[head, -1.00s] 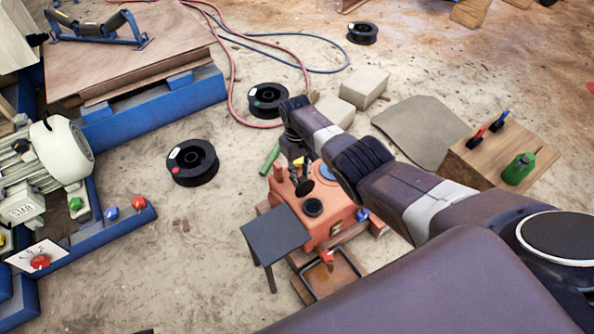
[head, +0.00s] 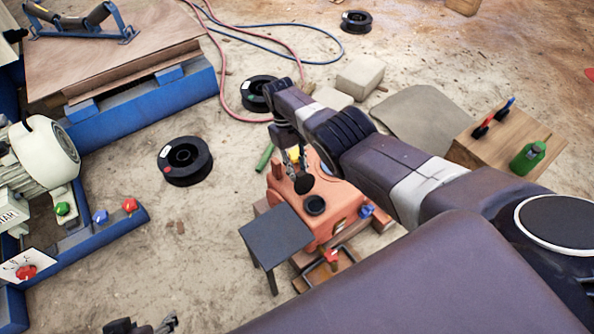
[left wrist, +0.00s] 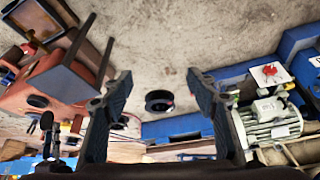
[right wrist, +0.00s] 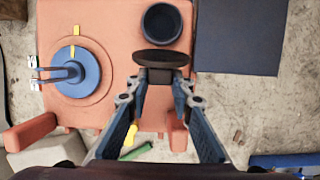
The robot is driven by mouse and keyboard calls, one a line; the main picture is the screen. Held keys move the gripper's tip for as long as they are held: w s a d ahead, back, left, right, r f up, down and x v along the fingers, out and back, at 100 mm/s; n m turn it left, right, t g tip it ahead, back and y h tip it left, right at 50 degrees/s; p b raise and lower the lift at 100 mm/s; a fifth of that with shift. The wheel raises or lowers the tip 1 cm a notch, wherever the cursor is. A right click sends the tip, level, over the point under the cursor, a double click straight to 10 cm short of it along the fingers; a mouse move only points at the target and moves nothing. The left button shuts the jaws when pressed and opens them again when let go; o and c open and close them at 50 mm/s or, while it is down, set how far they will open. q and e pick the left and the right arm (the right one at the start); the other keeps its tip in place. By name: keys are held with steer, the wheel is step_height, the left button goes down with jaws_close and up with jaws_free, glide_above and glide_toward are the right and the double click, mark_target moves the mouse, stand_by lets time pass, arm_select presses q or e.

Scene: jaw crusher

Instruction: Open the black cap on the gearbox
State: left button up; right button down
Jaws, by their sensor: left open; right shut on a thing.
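The orange gearbox (head: 342,205) stands at the lower middle of the head view. Its top fills much of the right wrist view (right wrist: 110,20). A round black open neck (right wrist: 163,22) sticks up from it, also seen in the head view (head: 314,204). My right gripper (right wrist: 160,78) is shut on the black cap (right wrist: 160,57) by its stem. The cap (head: 303,184) is beside the neck, not on it; its exact height is unclear. My left gripper (head: 150,326) is open and empty at the bottom edge of the head view; its spread fingers show in the left wrist view (left wrist: 160,85).
A dark small table (head: 274,236) stands beside the gearbox. A blue disc with a handle (right wrist: 75,75) sits on the gearbox top. A wooden box (head: 495,150) bears a green bottle (head: 528,157).

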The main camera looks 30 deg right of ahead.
arm_select(q)
steer(key=shift+w+d+r+t, duration=0.15)
steer(key=shift+w+t, duration=0.1)
steer(key=shift+w, duration=0.3)
steer(key=shift+w+d+r+t, duration=0.15)
steer(key=shift+w+t, duration=0.1)
steer(key=shift+w, duration=0.25)
arm_select(e)
steer(key=shift+f, duration=0.1)
steer(key=c, duration=1.7)
jaws_free()
steer(key=v, duration=1.2)
steer(key=shift+w+a, duration=0.1)
steer(key=shift+w, duration=0.05)
steer(key=shift+f, duration=0.1)
